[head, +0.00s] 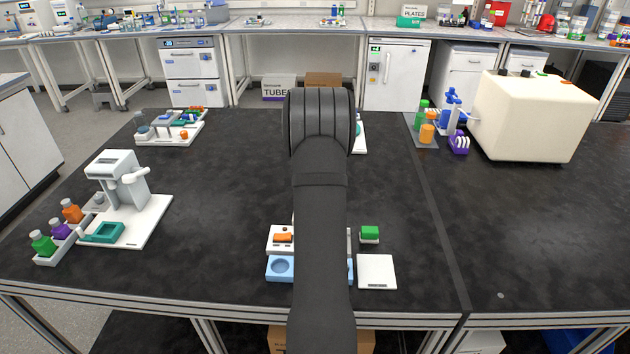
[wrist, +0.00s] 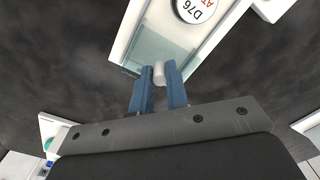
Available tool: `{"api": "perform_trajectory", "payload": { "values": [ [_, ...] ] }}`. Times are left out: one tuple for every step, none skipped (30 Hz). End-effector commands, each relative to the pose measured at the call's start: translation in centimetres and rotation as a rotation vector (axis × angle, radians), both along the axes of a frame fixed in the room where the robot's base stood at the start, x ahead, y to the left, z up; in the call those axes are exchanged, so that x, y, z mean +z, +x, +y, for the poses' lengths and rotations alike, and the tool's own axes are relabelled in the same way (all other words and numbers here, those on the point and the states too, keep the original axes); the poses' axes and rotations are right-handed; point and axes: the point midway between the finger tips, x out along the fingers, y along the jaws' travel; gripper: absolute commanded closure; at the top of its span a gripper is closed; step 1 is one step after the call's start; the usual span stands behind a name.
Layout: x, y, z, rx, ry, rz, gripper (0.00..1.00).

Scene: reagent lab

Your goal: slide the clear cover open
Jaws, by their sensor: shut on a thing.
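In the wrist view my gripper (wrist: 159,80) has two blue fingers closed on a small pale knob (wrist: 159,70). The knob sits at the near end of the clear cover (wrist: 150,48), a greenish see-through pane in a white frame (wrist: 127,35). How far the cover stands open I cannot tell. In the head view my arm hides the gripper and the cover.
In the head view, a white piece (head: 361,142) shows partly behind my arm. A grey-white press (head: 120,180) stands left, and a cream box (head: 535,115) stands right. A blue tray (head: 279,270) and a white plate (head: 377,271) lie near the front.

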Motion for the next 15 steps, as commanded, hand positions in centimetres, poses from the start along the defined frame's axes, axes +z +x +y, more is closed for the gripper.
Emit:
{"api": "perform_trajectory", "payload": {
  "values": [
    [0.23,0.42,-0.01,-0.001,0.001,-0.016,1.00],
    [0.24,0.44,-0.01,-0.001,0.001,-0.016,1.00],
    [0.26,0.47,-0.01,-0.001,0.001,-0.018,1.00],
    [0.26,0.49,-0.01,-0.001,0.001,-0.018,1.00],
    [0.28,0.50,-0.01,-0.001,0.001,-0.020,0.84],
    [0.27,0.50,-0.01,-0.001,0.001,-0.018,0.76],
    [0.26,0.48,-0.02,-0.001,0.001,-0.018,0.70],
    [0.24,0.45,-0.01,-0.001,0.001,-0.018,0.64],
    [0.23,0.43,-0.02,-0.001,0.001,-0.016,0.64],
    [0.22,0.41,-0.01,-0.001,0.001,-0.016,0.64],
    [0.20,0.40,-0.01,-0.001,0.001,-0.016,0.64],
    [0.19,0.38,-0.01,-0.001,0.001,-0.015,0.64],
    [0.18,0.36,-0.01,-0.001,0.001,-0.014,0.64],
    [0.18,0.35,-0.01,-0.001,0.001,-0.013,0.64],
    [0.17,0.33,-0.01,-0.001,0.001,-0.013,0.64]
  ]
}}
